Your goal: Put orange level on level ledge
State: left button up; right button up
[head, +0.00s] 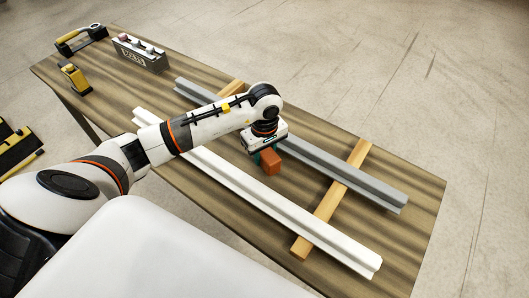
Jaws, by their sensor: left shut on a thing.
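My left gripper (266,152) points down over the middle of the table. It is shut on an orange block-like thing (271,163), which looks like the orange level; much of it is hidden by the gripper. The orange level is between the white rail (300,221) and the grey rail (345,175). I cannot tell whether it touches anything below. No part is clearly recognisable as the level ledge. My right gripper is not in view.
A grey toolbox (138,53), a yellow-black tool (74,77) and a yellow-handled thing (80,38) stand at the far left end. A black-yellow thing (18,148) lies on the floor.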

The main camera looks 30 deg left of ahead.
pick_arm(q)
jog(key=o, duration=1.1)
jog(key=shift+r, duration=0.15)
